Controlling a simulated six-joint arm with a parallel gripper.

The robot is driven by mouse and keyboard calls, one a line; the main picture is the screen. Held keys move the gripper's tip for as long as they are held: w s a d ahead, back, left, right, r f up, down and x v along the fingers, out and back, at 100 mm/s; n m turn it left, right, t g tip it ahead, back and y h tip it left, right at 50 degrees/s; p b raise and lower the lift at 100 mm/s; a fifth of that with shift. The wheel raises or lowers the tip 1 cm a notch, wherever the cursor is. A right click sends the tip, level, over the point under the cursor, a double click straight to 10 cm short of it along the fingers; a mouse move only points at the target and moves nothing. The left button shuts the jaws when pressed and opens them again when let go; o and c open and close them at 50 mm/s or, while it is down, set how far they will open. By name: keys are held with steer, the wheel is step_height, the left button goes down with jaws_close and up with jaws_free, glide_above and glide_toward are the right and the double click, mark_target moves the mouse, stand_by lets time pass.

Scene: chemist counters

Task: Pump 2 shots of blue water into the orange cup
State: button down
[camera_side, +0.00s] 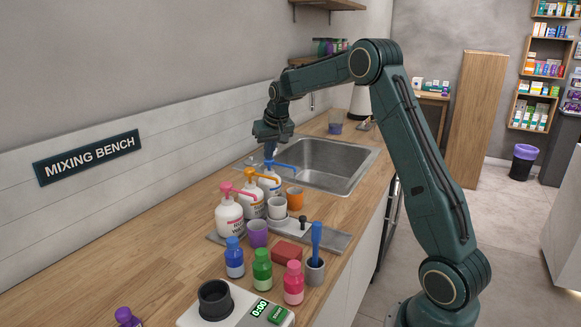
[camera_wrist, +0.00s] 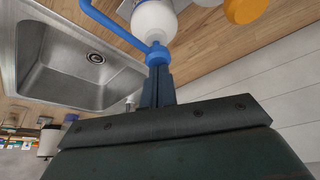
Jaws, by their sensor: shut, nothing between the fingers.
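The white pump bottle with the blue pump head (camera_side: 270,164) stands at the back of a row of three pump bottles. Its spout points right in the side view. The orange cup (camera_side: 295,199) stands upright near the bottle, below and slightly in front of the spout tip in the side view. My gripper (camera_side: 270,153) is shut and empty, pointing down directly over the blue pump head. In the wrist view my fingertips (camera_wrist: 158,70) meet the blue pump head (camera_wrist: 157,54) or sit just above it; contact is unclear. The inside of the cup is hidden.
Pump bottles with orange (camera_side: 250,174) and pink (camera_side: 227,188) heads stand in front. A white cup (camera_side: 277,208) and purple cup (camera_side: 257,235) stand near them. The metal sink (camera_side: 335,158) lies behind. Small coloured bottles, a red block (camera_side: 287,252) and a scale (camera_side: 188,318) occupy the front counter.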

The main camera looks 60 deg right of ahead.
steer(key=shift+f, duration=0.5)
steer(key=shift+r, duration=1.4)
steer(key=shift+f, duration=1.45)
steer(key=shift+r, duration=1.45)
steer(key=shift+r, duration=0.1)
